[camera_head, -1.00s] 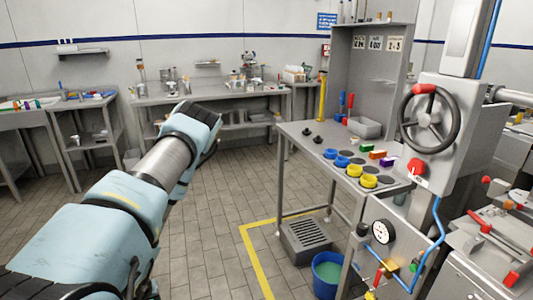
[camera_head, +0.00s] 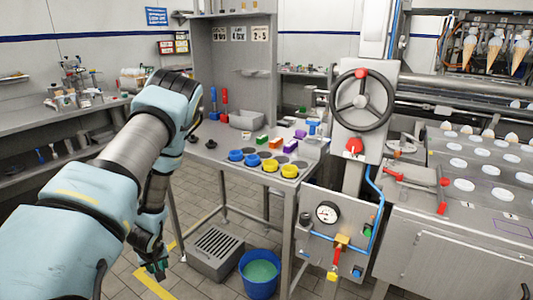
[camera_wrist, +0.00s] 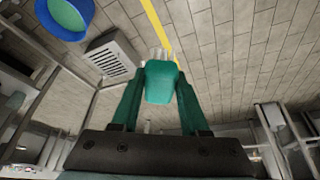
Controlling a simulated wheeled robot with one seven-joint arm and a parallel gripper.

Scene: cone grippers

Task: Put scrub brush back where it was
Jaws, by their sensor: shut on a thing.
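The scrub brush (camera_wrist: 160,82) is in the wrist view, a teal block with pale bristles at its far end. My gripper (camera_wrist: 160,95) is shut on it, one green finger on each side. In the head view my gripper (camera_head: 154,265) hangs low at the lower left, pointing down over the tiled floor near the yellow line. The brush is too small there to tell apart from the fingers. The spot where the brush was cannot be told from these frames.
A blue bucket (camera_head: 259,285) with green liquid and a grey floor grate (camera_head: 213,254) stand right of my gripper. A steel table (camera_head: 215,152) holds colored blocks and blue and yellow rings. A handwheel (camera_head: 361,100) and gauge panel (camera_head: 330,235) stand further right.

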